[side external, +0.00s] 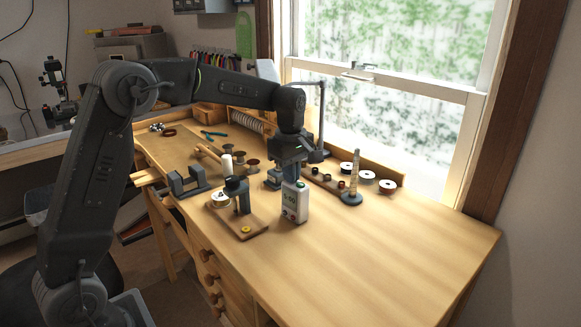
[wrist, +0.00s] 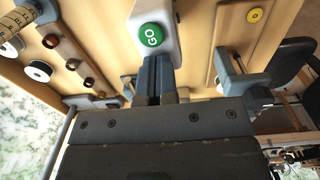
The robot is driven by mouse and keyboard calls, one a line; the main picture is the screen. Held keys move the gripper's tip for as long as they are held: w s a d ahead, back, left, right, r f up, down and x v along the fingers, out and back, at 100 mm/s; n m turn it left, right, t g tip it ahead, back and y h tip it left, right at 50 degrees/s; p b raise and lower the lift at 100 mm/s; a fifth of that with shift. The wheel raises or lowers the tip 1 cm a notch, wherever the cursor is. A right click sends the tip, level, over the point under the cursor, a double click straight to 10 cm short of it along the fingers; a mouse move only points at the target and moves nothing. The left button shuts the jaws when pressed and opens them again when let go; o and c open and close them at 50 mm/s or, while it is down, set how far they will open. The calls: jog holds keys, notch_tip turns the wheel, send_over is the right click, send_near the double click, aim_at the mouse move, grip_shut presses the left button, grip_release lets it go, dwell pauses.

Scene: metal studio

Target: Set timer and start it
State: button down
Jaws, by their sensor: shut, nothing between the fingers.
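The timer (side external: 295,203) is a white upright box on the bench, with a small greenish display on its front whose digits are too small to read surely. In the wrist view its top face (wrist: 172,17) carries a round green button marked GO (wrist: 151,36). My gripper (side external: 291,178) is shut and empty, pointing down just over the timer's top in the side view. In the wrist view the shut fingertips (wrist: 155,60) lie right beside the GO button's edge. I cannot tell whether they touch the timer.
A wooden board with a dark stand (side external: 243,197) and a yellow disc (side external: 246,229) is left of the timer. A ringed post (side external: 352,183) and several spools (side external: 366,175) stand right and behind, by the window. The bench's front right (side external: 400,240) is clear.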

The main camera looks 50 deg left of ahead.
aim_at(301, 184)
notch_tip(301, 184, up, 14)
dwell(0.6)
jog(key=d, duration=0.3)
jog(key=shift+w+d+r, duration=0.1)
jog(key=shift+d+r, duration=0.05)
jog(key=shift+r, duration=0.15)
notch_tip(301, 184, down, 14)
dwell(0.7)
